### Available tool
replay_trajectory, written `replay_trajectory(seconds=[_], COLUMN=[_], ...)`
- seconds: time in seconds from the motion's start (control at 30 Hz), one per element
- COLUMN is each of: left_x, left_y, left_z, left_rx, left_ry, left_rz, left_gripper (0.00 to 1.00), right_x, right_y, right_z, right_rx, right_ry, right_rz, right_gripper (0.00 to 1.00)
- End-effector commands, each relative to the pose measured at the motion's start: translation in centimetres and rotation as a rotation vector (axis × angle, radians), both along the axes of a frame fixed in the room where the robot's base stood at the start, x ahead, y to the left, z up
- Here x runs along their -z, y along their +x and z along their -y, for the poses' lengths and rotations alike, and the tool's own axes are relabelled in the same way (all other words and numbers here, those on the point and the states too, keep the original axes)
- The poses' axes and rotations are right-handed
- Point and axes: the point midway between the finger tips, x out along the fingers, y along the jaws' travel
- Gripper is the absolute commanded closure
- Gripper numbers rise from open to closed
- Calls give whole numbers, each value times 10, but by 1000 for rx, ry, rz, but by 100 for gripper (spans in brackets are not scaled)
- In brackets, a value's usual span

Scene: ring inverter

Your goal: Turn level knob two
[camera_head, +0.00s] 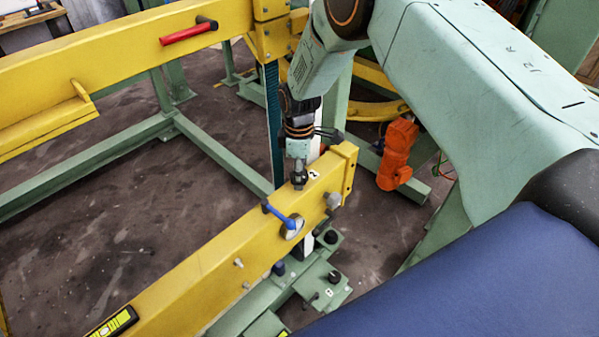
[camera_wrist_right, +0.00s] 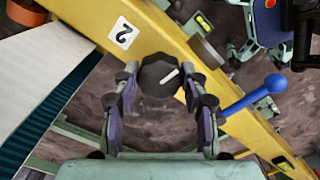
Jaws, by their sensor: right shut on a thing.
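Level knob two (camera_wrist_right: 158,76) is a dark, faceted knob with a white line on top, on the yellow beam (camera_wrist_right: 170,35) beside a white label "2" (camera_wrist_right: 123,33). My right gripper (camera_wrist_right: 160,84) has its fingers on either side of the knob and is shut on it. In the head view my right gripper (camera_head: 299,178) reaches straight down onto the top of the yellow beam (camera_head: 225,262), next to the "2" label (camera_head: 313,175). The knob itself cannot be told apart from the gripper there. My left gripper is not in view.
A blue lever (camera_head: 278,215) sticks out of the beam's side close to my right gripper; it also shows in the wrist view (camera_wrist_right: 255,95). A yellow-black spirit level (camera_head: 115,322) sits at the near left. A red handle (camera_head: 188,33) is on the far yellow beam.

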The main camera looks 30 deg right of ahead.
Motion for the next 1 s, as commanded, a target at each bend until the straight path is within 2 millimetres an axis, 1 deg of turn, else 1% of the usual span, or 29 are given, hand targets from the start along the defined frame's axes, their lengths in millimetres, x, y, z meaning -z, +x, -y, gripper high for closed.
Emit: replay_trajectory(seconds=[0.03, 0.4, 0.43, 0.6, 0.7, 1.0], left_x=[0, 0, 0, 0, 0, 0], left_y=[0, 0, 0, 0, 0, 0], left_z=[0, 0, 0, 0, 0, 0], left_rx=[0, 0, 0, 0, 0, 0], left_ry=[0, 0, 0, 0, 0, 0], left_rz=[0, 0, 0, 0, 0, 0], left_gripper=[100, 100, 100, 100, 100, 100], right_x=[-5, -5, -5, -3, -2, -2], right_y=[6, 6, 6, 5, 3, 1], right_z=[0, 0, 0, 0, 0, 0], right_rx=[-4, -6, -6, -5, -5, -5], right_ry=[0, 0, 0, -1, -1, 0], right_rz=[17, 17, 17, 13, 9, 4], right_gripper=[87, 87, 54, 40, 33, 33])
